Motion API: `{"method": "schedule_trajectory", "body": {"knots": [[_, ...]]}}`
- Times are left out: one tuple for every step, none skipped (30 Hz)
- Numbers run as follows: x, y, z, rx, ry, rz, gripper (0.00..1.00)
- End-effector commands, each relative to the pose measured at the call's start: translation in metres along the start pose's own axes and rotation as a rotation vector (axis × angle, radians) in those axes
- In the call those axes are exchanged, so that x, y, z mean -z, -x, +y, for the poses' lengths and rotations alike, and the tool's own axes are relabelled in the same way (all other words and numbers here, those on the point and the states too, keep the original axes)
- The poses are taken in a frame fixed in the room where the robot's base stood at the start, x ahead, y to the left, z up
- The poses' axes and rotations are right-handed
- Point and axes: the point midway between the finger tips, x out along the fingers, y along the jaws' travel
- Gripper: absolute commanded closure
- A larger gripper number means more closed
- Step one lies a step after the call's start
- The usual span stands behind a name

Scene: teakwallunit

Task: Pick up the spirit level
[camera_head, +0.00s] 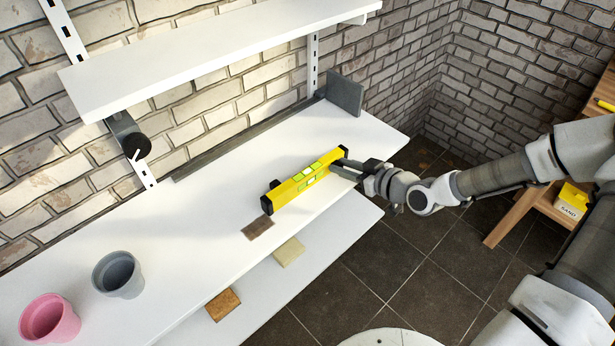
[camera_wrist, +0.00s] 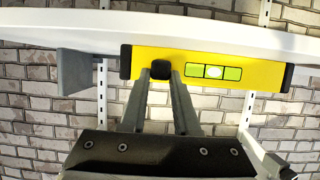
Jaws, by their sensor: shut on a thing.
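The yellow spirit level (camera_head: 300,182) has black end caps and green vials. In the head view it is over the middle white shelf, near its front edge; I cannot tell whether it touches the shelf. My gripper (camera_head: 345,166) comes from the right and is shut on the level near its far right end. In the wrist view the level (camera_wrist: 219,91) lies across the picture, and the fingers (camera_wrist: 161,76) meet it left of the green vials, around a black knob. The fingertips' contact is partly hidden.
A grey pot (camera_head: 118,275) and a pink pot (camera_head: 49,319) stand at the shelf's left. A brown piece (camera_head: 257,227) lies near the level. A dark grey bookend (camera_head: 344,93) stands at the right end. An upper shelf (camera_head: 215,45) overhangs the back.

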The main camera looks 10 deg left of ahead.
Motion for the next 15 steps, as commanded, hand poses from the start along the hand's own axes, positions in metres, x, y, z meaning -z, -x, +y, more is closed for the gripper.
{"method": "schedule_trajectory", "body": {"knots": [[-0.0001, 0.0001, -0.0001, 0.000, 0.000, 0.000, 1.00], [0.0000, 0.0001, -0.0002, 0.000, 0.000, 0.000, 1.00], [0.0000, 0.0001, -0.0002, 0.000, 0.000, 0.000, 1.00], [0.0005, 0.0000, -0.0001, 0.000, 0.000, 0.001, 1.00], [0.0005, 0.0000, -0.0002, 0.000, 0.000, 0.001, 1.00], [0.0006, 0.0000, -0.0002, 0.000, 0.000, 0.001, 1.00], [0.0005, 0.0000, -0.0002, 0.000, 0.000, 0.001, 1.00], [0.0005, 0.0001, -0.0001, 0.000, 0.000, 0.001, 1.00], [0.0006, 0.0001, -0.0002, 0.000, 0.000, 0.001, 1.00], [0.0008, 0.0002, -0.0002, 0.000, 0.000, 0.001, 1.00], [0.0013, 0.0003, -0.0001, 0.000, 0.000, 0.001, 1.00], [0.0023, 0.0008, -0.0001, 0.000, 0.000, 0.001, 1.00], [0.0035, 0.0012, 0.0000, 0.000, 0.000, 0.002, 1.00], [0.0051, 0.0019, 0.0000, 0.000, 0.000, 0.002, 1.00], [0.0078, 0.0030, 0.0001, 0.000, 0.000, 0.002, 1.00]]}}
